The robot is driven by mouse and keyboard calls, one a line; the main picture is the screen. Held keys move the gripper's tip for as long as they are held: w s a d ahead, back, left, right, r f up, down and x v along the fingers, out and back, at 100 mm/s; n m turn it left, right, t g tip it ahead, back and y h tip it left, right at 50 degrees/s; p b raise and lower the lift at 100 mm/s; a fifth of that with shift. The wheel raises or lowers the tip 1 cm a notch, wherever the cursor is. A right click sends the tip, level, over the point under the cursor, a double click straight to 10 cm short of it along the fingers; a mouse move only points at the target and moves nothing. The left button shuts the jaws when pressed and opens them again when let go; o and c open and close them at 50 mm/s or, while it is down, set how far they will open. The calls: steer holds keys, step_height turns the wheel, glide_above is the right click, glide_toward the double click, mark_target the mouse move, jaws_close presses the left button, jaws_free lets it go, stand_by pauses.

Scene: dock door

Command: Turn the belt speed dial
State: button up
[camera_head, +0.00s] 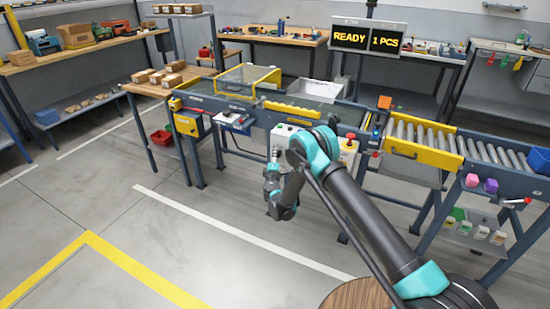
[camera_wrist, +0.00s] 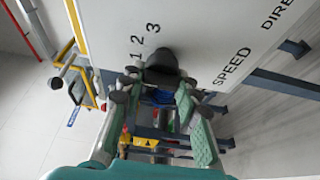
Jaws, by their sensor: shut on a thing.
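The black belt speed dial (camera_wrist: 160,62) sticks out of a white control panel (camera_wrist: 205,25) in the wrist view. The digits 1, 2 and 3 stand beside it, and the word SPEED is to its right. My gripper (camera_wrist: 153,92) has its two fingers on either side of the dial and is shut on it. The fingertips partly cover the dial's sides, and I cannot tell which digit it points at. In the head view, the panel (camera_head: 281,131) is on the conveyor's front, and my arm hides the dial.
The conveyor's roller section (camera_head: 440,137) runs to the right, with a yellow guard. A sign (camera_head: 367,38) above reads READY 1 PCS. Open floor lies in front of the conveyor.

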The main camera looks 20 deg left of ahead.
steer(key=n+g, duration=0.1)
steer(key=n, duration=0.1)
steer(key=n+g+h, duration=0.1)
steer(key=n, duration=0.2)
steer(key=shift+s+f+h, duration=0.1)
steer(key=shift+h, duration=0.2)
steer(key=n+g+h, duration=0.1)
steer(key=n+h, duration=0.1)
steer(key=n, duration=0.2)
steer(key=shift+f, duration=0.1)
steer(key=shift+n, duration=0.3)
steer(key=o, duration=1.2)
steer(key=shift+c, duration=0.2)
steer(key=v, duration=1.2)
steer(key=shift+a, duration=0.1)
